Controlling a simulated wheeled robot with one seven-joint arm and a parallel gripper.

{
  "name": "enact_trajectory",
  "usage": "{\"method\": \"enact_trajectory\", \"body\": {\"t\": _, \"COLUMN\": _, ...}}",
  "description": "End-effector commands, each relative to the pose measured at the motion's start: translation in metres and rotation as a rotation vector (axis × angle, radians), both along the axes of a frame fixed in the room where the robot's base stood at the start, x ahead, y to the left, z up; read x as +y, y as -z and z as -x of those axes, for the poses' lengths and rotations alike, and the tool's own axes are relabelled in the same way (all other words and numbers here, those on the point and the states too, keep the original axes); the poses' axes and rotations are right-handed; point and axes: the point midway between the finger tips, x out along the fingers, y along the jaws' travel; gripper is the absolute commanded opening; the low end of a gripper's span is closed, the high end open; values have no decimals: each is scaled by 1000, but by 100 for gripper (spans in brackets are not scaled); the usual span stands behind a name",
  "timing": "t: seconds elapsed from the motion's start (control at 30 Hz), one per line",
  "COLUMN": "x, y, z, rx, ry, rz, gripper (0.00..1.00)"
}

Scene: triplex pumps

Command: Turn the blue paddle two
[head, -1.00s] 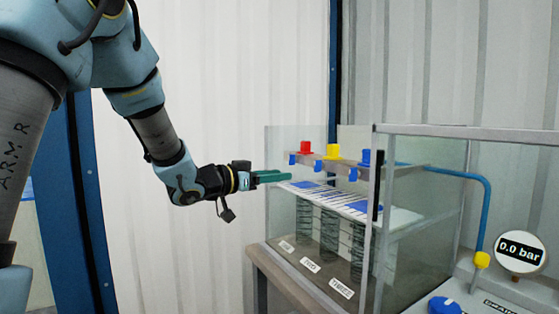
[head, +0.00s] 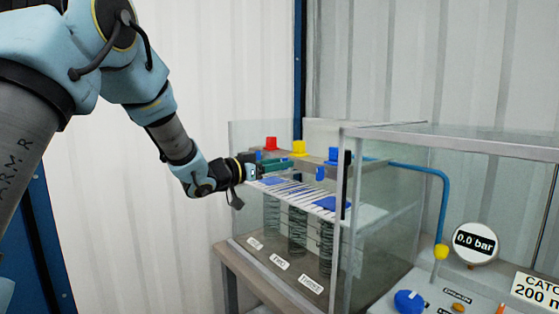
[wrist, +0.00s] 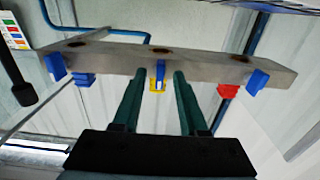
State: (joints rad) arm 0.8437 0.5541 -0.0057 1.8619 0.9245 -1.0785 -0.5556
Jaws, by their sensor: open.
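Three small blue paddles hang from a grey bar (wrist: 105,59) in the wrist view. The middle one, under the yellow cap (wrist: 157,87), is blue paddle two (wrist: 160,70). In the wrist view my gripper (wrist: 159,74) has its two green fingers apart, with paddle two showing between the fingertips; I cannot tell how far it is from them. The outer paddles are at left (wrist: 55,66) and right (wrist: 258,79). In the head view my gripper (head: 290,163) reaches into the clear box at the bar, and its fingers seem to hide paddle two.
A clear-walled box (head: 385,215) with a grey frame surrounds the bar, coils and a striped plate (head: 300,192). Label TWO (head: 279,261) is at its front. A gauge (head: 475,243) reads 0.0 bar. A blue knob (head: 409,301) sits at lower right.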

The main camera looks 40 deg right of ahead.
Motion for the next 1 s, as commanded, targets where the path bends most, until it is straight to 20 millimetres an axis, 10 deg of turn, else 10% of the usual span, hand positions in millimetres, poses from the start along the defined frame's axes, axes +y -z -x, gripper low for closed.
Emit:
{"method": "enact_trajectory", "body": {"t": 0.3, "x": -3, "y": 1, "z": 0, "rx": 1, "ry": -1, "rz": 0, "gripper": 42}}
{"method": "enact_trajectory", "body": {"t": 0.7, "x": -3, "y": 0, "z": 0, "rx": 1, "ry": -1, "rz": 0, "gripper": 0}}
{"method": "enact_trajectory", "body": {"t": 1.0, "x": -3, "y": 0, "z": 0, "rx": 1, "ry": -1, "rz": 0, "gripper": 0}}
